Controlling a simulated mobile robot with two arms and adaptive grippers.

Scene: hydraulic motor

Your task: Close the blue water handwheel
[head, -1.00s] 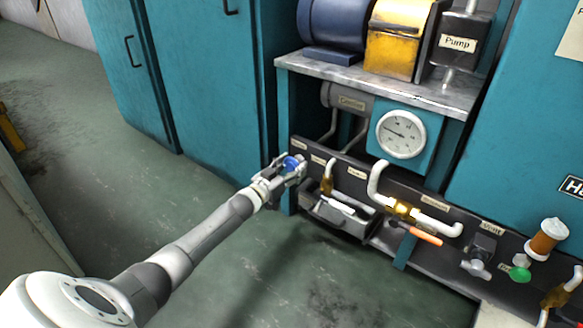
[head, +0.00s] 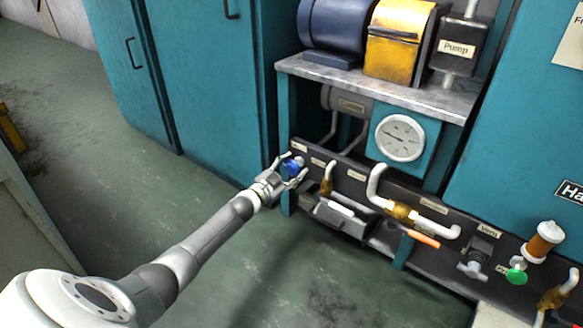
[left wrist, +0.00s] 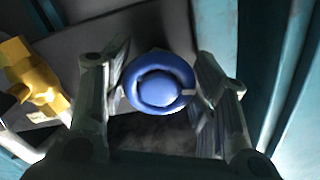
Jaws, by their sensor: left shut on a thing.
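The blue water handwheel (head: 291,168) sits at the left end of the dark panel under the pump bench. It fills the middle of the left wrist view as a round blue wheel (left wrist: 159,83). My left gripper (head: 293,171) reaches it from the front left. In the left wrist view its fingers (left wrist: 160,88) lie on either side of the wheel and are shut on its rim. The wheel's stem and mount are hidden behind it. My right gripper is in neither view.
Right of the wheel on the panel are brass fittings (head: 401,211), an orange-handled lever (head: 422,238), a grey vent valve (head: 477,256) and a green knob (head: 517,271). A gauge (head: 400,138) hangs above. Teal cabinets (head: 205,80) stand at the left. The floor in front is clear.

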